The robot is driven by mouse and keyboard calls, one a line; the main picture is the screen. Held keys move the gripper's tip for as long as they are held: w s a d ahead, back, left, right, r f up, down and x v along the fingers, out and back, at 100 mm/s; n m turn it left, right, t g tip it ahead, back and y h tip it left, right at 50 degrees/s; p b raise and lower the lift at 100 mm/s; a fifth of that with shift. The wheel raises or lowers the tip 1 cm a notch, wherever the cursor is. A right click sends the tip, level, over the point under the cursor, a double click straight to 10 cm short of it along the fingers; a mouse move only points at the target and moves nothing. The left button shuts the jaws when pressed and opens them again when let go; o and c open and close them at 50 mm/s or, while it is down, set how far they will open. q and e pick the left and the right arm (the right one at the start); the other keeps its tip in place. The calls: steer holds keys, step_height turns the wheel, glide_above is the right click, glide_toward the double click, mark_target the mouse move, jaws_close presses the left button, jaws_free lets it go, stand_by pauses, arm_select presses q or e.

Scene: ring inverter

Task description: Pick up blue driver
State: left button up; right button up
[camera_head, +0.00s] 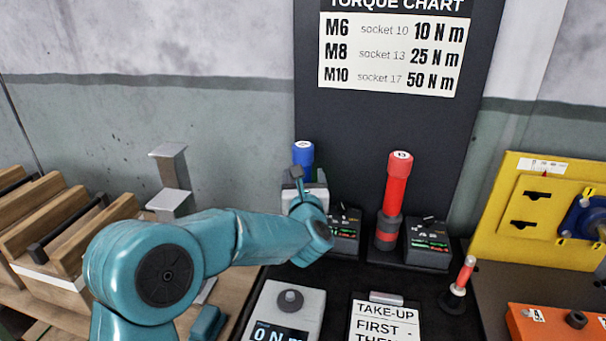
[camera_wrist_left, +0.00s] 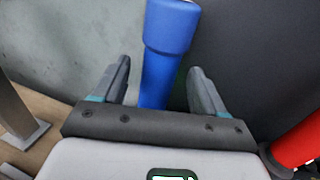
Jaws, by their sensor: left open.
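The blue driver (camera_head: 303,154) stands upright in front of the dark board, left of the red driver (camera_head: 397,185). My left arm and wrist cover its lower part in the head view. In the left wrist view the blue driver (camera_wrist_left: 166,55) rises between the two fingers of my left gripper (camera_wrist_left: 158,85). The fingers are open on either side, with visible gaps, so they appear apart from the shaft. In the head view my left gripper (camera_head: 297,178) is right at the blue driver. My right gripper is not in view.
The red driver stands close by on the right, beside a small display box (camera_head: 428,243). A grey torque tester (camera_head: 285,312) and a take-up card (camera_head: 385,318) lie in front. Wooden racks (camera_head: 60,235) are at left; a yellow panel (camera_head: 540,210) is at right.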

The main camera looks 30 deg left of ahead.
mark_target(303, 144)
arm_select(q)
steer(key=x, duration=0.3)
steer(key=shift+w+a+f+p, duration=0.1)
steer(key=shift+w+f+p, duration=0.1)
steer(key=shift+p, duration=0.15)
steer(key=shift+s+r, duration=0.15)
steer(key=c, duration=1.2)
steer(key=shift+c, duration=0.5)
step_height(303, 144, up, 15)
steer(key=shift+f+p, duration=0.15)
steer(key=shift+p, duration=0.5)
step_height(303, 144, up, 13)
steer(key=p, duration=0.4)
